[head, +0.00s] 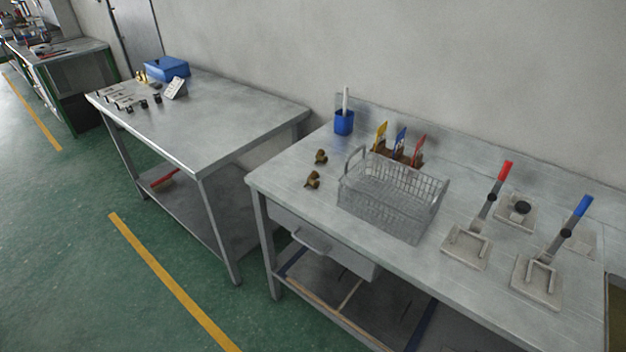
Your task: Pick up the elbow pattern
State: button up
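Two small brown pieces lie on the near metal table, left of the wire basket. The farther piece (320,157) and the nearer piece (312,180) both look lumpy and bent. Either could be the elbow pattern, but they are too small here to tell which. They lie apart from each other, with bare tabletop around them. My gripper is not in view.
The wire basket (392,203) stands right of the brown pieces. A blue cup (344,123) and coloured tools (401,141) stand behind. Red-handled (505,172) and blue-handled (583,207) clamps are at right. Another table (215,112) stands left, across a gap. Green floor in front is clear.

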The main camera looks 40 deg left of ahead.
aim_at(312, 181)
jog(key=i+j+u, duration=0.1)
jog(key=u, duration=1.6)
jog(key=i+j, duration=0.05)
